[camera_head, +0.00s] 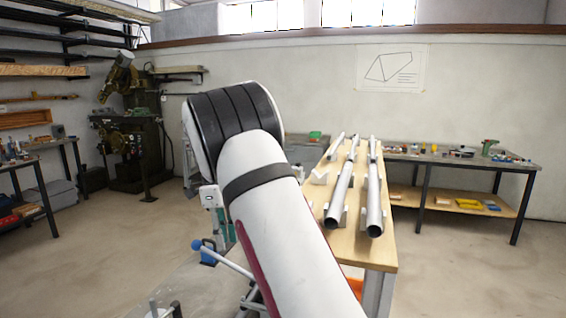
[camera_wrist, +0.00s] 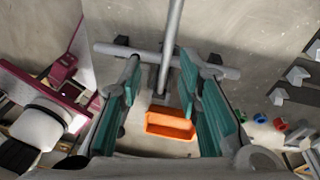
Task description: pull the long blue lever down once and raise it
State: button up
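A grey rod with a blue ball knob (camera_head: 196,244) at its left end shows in the head view, left of my forearm; its right end runs behind my arm. A blue block (camera_head: 208,256) is close to the knob. I cannot tell for sure whether this is the long blue lever. My gripper (camera_wrist: 163,88) shows in the wrist view with two teal-padded fingers spread wide and nothing clearly held between them. Beyond the fingers is a grey frame with a crossbar (camera_wrist: 218,71) and a long tube. No long blue lever is clear in the wrist view.
An orange bin (camera_wrist: 170,125) lies beyond the fingers. A wooden table (camera_head: 385,250) with metal tubes (camera_head: 374,205) in white cradles stands right of my arm. A bench (camera_head: 460,163) is along the back wall. Small coloured parts, one blue (camera_wrist: 260,117), lie right of the fingers.

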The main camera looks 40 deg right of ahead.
jog(key=s+d+r+t+y+p, duration=0.1)
jog(key=s+d+r, duration=0.3)
jog(key=r, duration=0.5)
jog(key=s+d+r+t+y+p, duration=0.2)
jog(key=s+d+r+t, duration=0.2)
jog(key=r, duration=0.4)
jog(key=s+d, duration=0.1)
jog(key=s, duration=0.1)
jog(key=shift+s+r+y, duration=0.3)
jog(key=shift+s+r, duration=0.05)
jog(key=s+a+r+n+t+h, duration=0.1)
jog(key=s+a+r+n+h, duration=0.1)
jog(key=s+a+n, duration=1.1)
jog(key=s+a+f+n, duration=0.3)
jog(key=s+n, duration=0.3)
jog(key=n, duration=0.1)
jog(key=s+a+f+n+t+h, duration=0.1)
jog(key=s+a+f+n, duration=0.2)
jog(key=s+n, duration=0.3)
jog(key=shift+s+f+n+h, duration=0.3)
jog(key=shift+f+n, duration=0.2)
jog(key=shift+n, duration=0.3)
